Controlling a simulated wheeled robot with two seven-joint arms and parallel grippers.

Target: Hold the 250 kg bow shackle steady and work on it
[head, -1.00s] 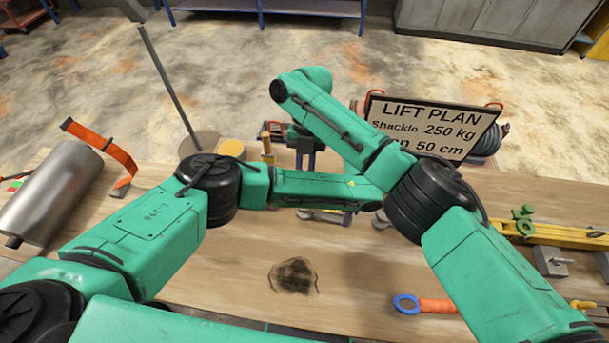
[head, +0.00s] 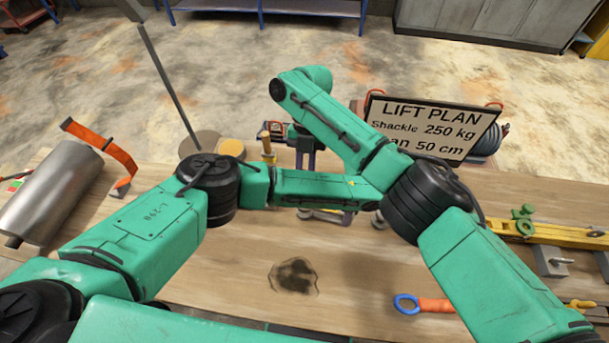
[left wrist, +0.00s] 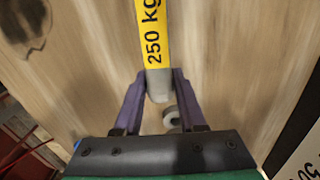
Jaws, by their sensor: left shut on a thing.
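In the left wrist view, my left gripper (left wrist: 160,90) has its two purple fingers shut on the grey end of the bow shackle (left wrist: 159,84). A yellow strip (left wrist: 153,30) marked 250 kg runs up from that grey end. A small grey ring-like part (left wrist: 172,118) shows between the fingers. In the head view, my left gripper (head: 335,214) is mostly hidden under the green forearm, low over the bench. My right gripper (head: 306,150) is partly hidden by the arms, and its fingers are not clear.
A wooden bench (head: 220,270) has a dark burn mark (head: 295,275). A LIFT PLAN sign (head: 430,128) stands at the back. A metal cylinder (head: 52,195) lies left. An orange-handled tool with a blue ring (head: 405,304) and a yellow beam (head: 550,233) lie right.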

